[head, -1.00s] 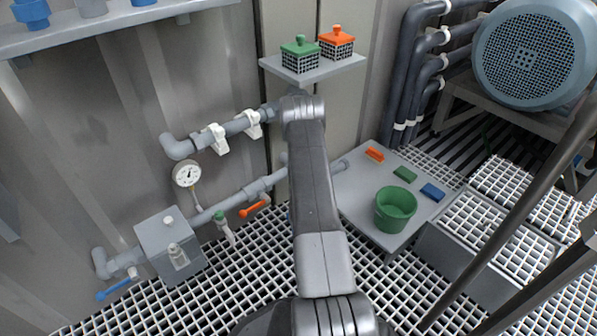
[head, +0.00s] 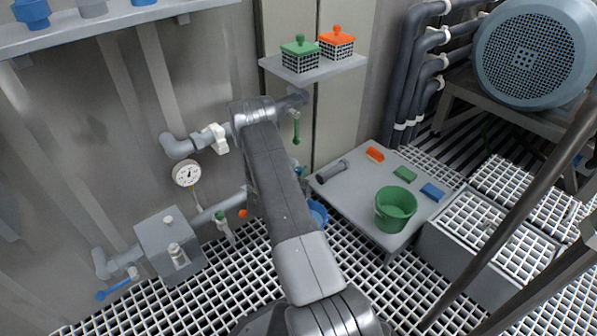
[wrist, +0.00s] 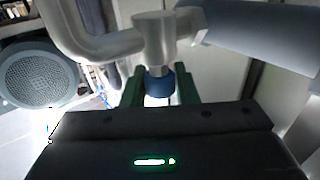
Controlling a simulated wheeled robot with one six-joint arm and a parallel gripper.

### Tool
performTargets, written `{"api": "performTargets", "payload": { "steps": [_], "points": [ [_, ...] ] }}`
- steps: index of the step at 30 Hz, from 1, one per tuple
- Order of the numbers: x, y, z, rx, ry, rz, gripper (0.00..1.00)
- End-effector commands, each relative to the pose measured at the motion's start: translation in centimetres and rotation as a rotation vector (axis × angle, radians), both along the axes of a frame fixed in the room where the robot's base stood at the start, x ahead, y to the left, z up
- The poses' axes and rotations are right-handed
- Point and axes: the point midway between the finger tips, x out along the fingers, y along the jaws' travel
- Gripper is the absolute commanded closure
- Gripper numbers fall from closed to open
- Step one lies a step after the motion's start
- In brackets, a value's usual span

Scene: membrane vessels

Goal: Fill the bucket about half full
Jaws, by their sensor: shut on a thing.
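A green bucket (head: 395,210) stands upright on the grey platform (head: 357,208), right of my arm. Its inside looks plain green; I cannot tell whether it holds liquid. In the wrist view, the green fingers of my gripper (wrist: 158,82) are on both sides of a blue knob (wrist: 158,88) beneath a pale pipe fitting (wrist: 154,40), shut on it. In the head view my arm hides most of the gripper. A green lever (head: 297,128) hangs below the upper pipe. A round blue object (head: 317,213), partly hidden by my arm, shows left of the platform.
Orange (head: 375,154), green (head: 405,173) and blue (head: 433,192) blocks lie behind the bucket. A pressure gauge (head: 187,173), a grey box (head: 170,245) and a blue lever (head: 117,289) are at left. A shelf (head: 312,70) holds two lidded baskets. A grated step (head: 488,240) stands right.

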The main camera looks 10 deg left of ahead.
Motion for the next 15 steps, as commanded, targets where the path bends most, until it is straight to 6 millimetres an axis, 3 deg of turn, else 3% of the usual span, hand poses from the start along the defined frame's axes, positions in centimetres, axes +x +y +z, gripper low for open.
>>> {"api": "performTargets", "payload": {
  "steps": [14,15],
  "points": [
    [-0.03,-0.02,-0.09,-0.001,0.002,-0.014,0.96],
    [-0.03,-0.01,-0.09,-0.001,0.002,-0.013,0.67]
  ]
}}
